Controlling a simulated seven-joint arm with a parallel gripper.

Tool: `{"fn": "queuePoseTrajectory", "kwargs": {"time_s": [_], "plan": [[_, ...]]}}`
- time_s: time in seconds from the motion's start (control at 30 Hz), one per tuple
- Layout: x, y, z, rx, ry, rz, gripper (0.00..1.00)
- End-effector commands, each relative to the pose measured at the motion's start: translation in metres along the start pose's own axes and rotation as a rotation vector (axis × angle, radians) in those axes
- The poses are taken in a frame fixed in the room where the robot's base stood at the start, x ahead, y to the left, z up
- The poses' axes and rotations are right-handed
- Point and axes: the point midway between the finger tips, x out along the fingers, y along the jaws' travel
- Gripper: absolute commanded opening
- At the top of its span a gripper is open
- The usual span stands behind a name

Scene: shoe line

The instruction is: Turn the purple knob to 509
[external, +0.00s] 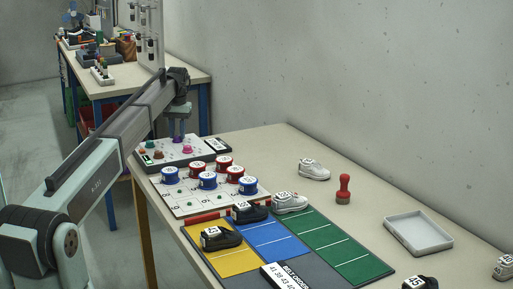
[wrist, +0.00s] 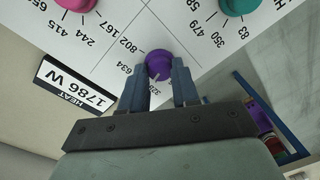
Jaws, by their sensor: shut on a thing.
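The purple knob (wrist: 158,60) sits on a white dial panel (wrist: 118,68) with printed numbers around it, seen upside down. I can read 802, 634 and 328 near it; 509 is not visible to me. A small pale mark shows on the knob's lower side. My gripper (wrist: 160,78) has one finger on each side of the knob and is shut on it. In the external view my gripper (external: 179,128) reaches down to the far part of the panel (external: 196,153), and its fingers mostly hide the purple knob.
A pink knob (wrist: 77,4) and a teal knob (wrist: 240,5) flank the purple one. In the external view, several red and blue round tins (external: 208,180) stand just in front of the panel. Shoes and coloured mats lie farther right.

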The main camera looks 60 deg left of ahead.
Motion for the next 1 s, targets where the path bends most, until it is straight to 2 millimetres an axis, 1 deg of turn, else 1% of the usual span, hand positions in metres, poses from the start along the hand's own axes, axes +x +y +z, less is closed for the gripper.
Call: {"fn": "queuePoseTrajectory", "kwargs": {"time_s": [0.2,0.4,0.93,0.97,1.0], "plan": [[-0.0006,-0.0002,-0.0003,0.12,0.007,-0.001,0.0],[-0.0007,-0.0001,-0.0004,0.182,0.01,-0.001,0.0],[-0.0008,0.0,-0.0009,0.204,0.013,-0.001,0.0],[-0.0008,0.0,-0.0009,0.204,0.013,-0.001,0.33],[-0.0008,0.0,-0.0009,0.204,0.013,-0.001,0.37]]}}
